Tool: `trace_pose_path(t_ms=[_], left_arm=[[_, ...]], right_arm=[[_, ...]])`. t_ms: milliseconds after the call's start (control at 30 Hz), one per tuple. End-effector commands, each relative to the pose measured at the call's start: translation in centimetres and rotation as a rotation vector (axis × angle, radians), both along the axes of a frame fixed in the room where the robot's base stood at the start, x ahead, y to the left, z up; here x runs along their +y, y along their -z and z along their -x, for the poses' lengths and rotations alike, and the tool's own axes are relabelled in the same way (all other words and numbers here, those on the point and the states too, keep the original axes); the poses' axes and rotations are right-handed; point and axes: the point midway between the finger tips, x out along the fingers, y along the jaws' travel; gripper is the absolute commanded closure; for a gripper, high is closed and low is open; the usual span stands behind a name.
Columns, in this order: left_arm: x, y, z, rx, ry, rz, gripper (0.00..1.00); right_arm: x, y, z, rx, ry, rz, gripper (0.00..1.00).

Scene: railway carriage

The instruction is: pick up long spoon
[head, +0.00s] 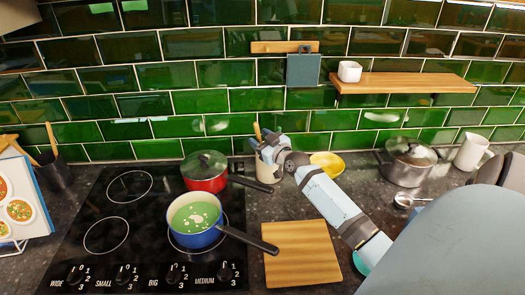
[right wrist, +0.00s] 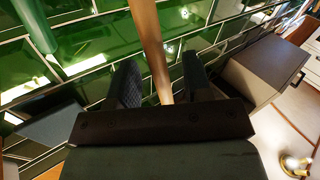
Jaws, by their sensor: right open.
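A long wooden handle, seemingly of the long spoon (head: 257,131), stands up from a cream container (head: 266,175) at the back of the counter, right of the stove. My right gripper (head: 265,146) is at the handle, above the container. In the right wrist view the wooden handle (right wrist: 150,45) runs between the two dark fingers of the right gripper (right wrist: 161,82). The fingers are open on either side of it; I cannot tell whether one touches it. The spoon's other end is hidden. My left gripper is not in view.
A red lidded pot (head: 205,178) and a blue pot of green soup (head: 195,222) stand on the stove (head: 100,205), handles pointing right. A cutting board (head: 300,255), yellow bowl (head: 327,164), steel pot (head: 405,172) and white jug (head: 472,152) are nearby. A wooden shelf (head: 405,83) is above.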

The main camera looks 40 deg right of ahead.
Motion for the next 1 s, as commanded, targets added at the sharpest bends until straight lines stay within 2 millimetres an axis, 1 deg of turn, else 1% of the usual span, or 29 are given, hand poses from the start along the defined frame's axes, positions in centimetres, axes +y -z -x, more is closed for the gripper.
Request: trace_pose_path(t_ms=[33, 100, 333, 367, 400, 467, 500, 533, 567, 867, 1000], left_arm=[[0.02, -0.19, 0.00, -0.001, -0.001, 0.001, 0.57], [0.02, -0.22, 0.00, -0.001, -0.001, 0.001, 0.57], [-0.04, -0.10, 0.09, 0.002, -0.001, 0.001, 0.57], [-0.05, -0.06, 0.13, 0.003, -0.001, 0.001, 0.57], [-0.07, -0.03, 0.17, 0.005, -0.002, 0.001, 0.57], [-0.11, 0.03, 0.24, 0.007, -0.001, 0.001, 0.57], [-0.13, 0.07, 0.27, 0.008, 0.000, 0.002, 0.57], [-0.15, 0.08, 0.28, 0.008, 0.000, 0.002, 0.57], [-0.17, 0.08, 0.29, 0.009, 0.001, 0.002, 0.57], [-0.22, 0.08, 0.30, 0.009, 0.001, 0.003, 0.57], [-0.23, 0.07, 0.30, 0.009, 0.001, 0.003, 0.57]], right_arm=[[-0.01, -0.08, -0.58, 0.000, 0.000, -0.002, 0.54], [-0.03, 0.02, -0.96, 0.001, -0.001, -0.002, 0.54], [-0.03, 0.11, -1.07, 0.001, -0.001, -0.001, 0.54], [-0.04, 0.10, -1.07, 0.001, -0.001, -0.001, 0.59], [-0.03, 0.11, -1.06, 0.001, -0.001, -0.001, 0.68], [-0.04, 0.10, -1.06, 0.001, -0.001, -0.001, 0.82], [-0.04, 0.10, -1.06, 0.001, -0.001, -0.001, 0.91], [-0.04, 0.10, -1.05, 0.001, -0.001, -0.001, 0.98], [-0.04, 0.10, -1.05, 0.001, -0.001, -0.001, 1.00], [-0.03, 0.03, -1.05, 0.001, -0.001, -0.001, 1.00], [0.00, -0.61, -1.09, -0.001, -0.001, -0.001, 1.00]])
